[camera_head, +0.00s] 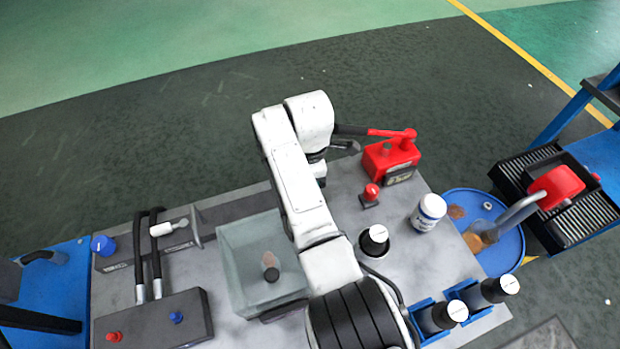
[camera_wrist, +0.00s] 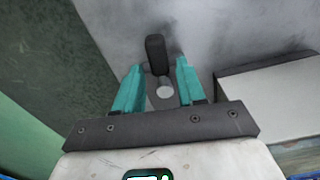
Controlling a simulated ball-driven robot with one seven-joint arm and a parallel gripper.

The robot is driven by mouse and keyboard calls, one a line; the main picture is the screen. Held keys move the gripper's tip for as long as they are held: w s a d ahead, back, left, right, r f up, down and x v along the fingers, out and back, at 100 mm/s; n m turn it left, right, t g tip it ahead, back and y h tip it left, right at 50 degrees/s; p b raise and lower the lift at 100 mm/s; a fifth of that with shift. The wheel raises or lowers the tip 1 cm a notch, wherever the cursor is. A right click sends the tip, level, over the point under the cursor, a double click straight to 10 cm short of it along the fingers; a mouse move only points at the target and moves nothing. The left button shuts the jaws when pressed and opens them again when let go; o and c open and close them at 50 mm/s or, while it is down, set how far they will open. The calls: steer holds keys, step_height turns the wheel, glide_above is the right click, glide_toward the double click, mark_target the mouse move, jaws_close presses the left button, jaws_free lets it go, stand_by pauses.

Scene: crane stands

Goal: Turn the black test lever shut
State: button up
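The black test lever (camera_wrist: 155,54) shows in the wrist view as a short rounded black handle over a grey surface. A pale round spot (camera_wrist: 165,92) lies below it in the picture. My gripper (camera_wrist: 157,66) is open, with one teal finger on each side of the lever. The lever reaches between and past the fingertips. Gaps show on both sides, so the fingers do not seem to press on it. In the head view my own white arm hides most of the gripper and the lever.
A red hand pump (camera_head: 392,158) with a long handle stands right of my gripper. A clear tank (camera_head: 240,262) is left of my arm. A white bottle (camera_head: 428,212) and a red button (camera_head: 371,193) stand to the right. In the wrist view a pale box (camera_wrist: 270,105) is close on the right.

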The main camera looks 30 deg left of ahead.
steer(key=shift+o, duration=0.5)
step_height(320, 180, up, 11)
steer(key=shift+f, duration=0.1)
steer(key=shift+c, duration=0.3)
